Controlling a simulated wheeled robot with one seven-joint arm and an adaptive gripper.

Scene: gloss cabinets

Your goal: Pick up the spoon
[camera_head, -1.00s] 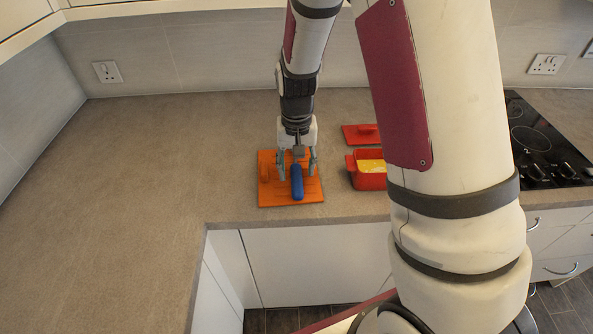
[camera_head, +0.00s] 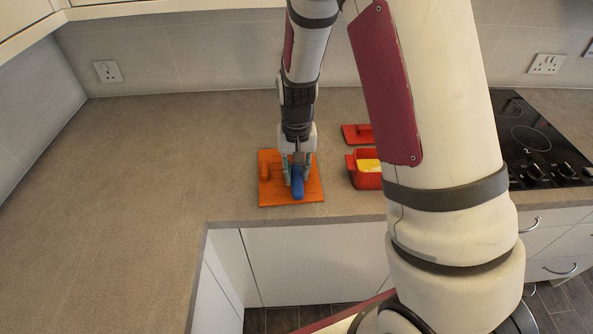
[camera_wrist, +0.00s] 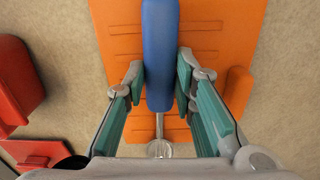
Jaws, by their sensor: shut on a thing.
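The spoon has a thick blue handle (camera_head: 297,184) and a thin metal neck ending in a small metal bowl. In the wrist view the handle (camera_wrist: 160,55) runs upright down the picture, with the bowl (camera_wrist: 159,149) near the bottom edge. My gripper (camera_head: 297,175) is shut on the blue handle, and in the wrist view its two teal-padded fingers (camera_wrist: 160,85) stand on either side of it. The spoon is over an orange board (camera_head: 310,195). I cannot tell whether it still touches the board.
A red pot (camera_head: 365,181) with yellow contents stands right of the board, with its red lid (camera_head: 354,134) behind it. A black hob (camera_head: 540,140) is further right. The counter (camera_head: 150,180) to the left is clear.

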